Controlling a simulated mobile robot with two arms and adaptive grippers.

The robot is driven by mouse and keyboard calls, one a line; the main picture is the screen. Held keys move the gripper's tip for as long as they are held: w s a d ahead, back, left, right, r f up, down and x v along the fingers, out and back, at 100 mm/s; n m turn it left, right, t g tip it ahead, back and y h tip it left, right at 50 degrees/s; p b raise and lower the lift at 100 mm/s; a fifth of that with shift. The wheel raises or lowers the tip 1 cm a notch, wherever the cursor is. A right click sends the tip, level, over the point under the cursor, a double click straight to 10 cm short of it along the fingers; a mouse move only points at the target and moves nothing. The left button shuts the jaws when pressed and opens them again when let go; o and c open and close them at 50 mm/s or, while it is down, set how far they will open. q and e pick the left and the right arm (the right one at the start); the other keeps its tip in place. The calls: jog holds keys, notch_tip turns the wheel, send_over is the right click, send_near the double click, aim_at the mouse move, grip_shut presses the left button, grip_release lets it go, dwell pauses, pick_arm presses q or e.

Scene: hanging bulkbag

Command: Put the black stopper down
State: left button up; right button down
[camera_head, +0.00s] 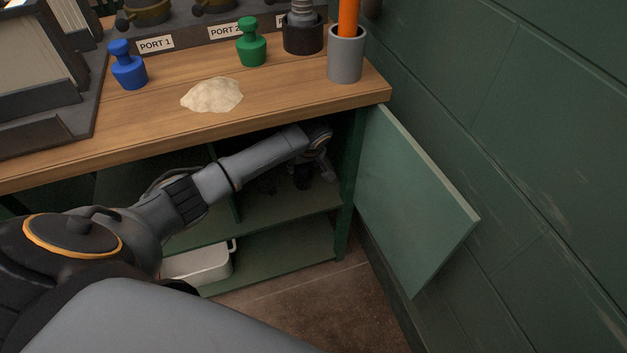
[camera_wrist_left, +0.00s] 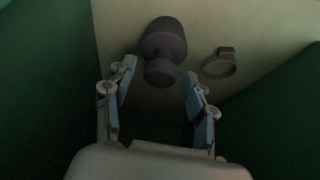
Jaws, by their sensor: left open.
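The black stopper (camera_wrist_left: 164,40) sits on the pale shelf surface in the left wrist view, its wide body away from me and its knob toward my jaws. In the head view a small dark shape on the upper shelf, probably the stopper (camera_head: 302,177), shows just below my gripper. My left gripper (camera_head: 320,150) reaches into the open cabinet under the worktop. In the wrist view the left gripper (camera_wrist_left: 158,72) is open, with its fingers apart on either side of the knob; I see no finger touching it. My right gripper is not in view.
The cabinet door (camera_head: 415,200) stands open at the right. The worktop (camera_head: 150,115) above carries blue (camera_head: 128,65) and green (camera_head: 251,42) stoppers and a powder pile (camera_head: 212,95). A white bin (camera_head: 200,262) is on the lower shelf.

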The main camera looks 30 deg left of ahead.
pick_arm(q)
jog(key=shift+v, duration=1.1)
jog(key=shift+p+v, duration=0.55)
jog(key=shift+v, duration=0.2)
jog(key=s+d+p, duration=0.2)
jog(key=s+d, duration=0.5)
jog(key=d, duration=0.2)
jog(key=s+d+f+m+h, duration=0.3)
jog(key=s+d+f+m, duration=0.3)
jog(key=s+f, duration=0.3)
jog(key=s+f+m, duration=0.1)
jog(key=s+m, duration=0.2)
jog(key=s, duration=0.4)
jog(key=s+a+f+m, duration=0.1)
jog(key=s+f+m, duration=0.1)
jog(key=s, duration=0.4)
jog(key=shift+s+a+m+h, duration=0.2)
jog(key=shift+s+m+h, duration=0.1)
jog(key=shift+s+m, duration=0.1)
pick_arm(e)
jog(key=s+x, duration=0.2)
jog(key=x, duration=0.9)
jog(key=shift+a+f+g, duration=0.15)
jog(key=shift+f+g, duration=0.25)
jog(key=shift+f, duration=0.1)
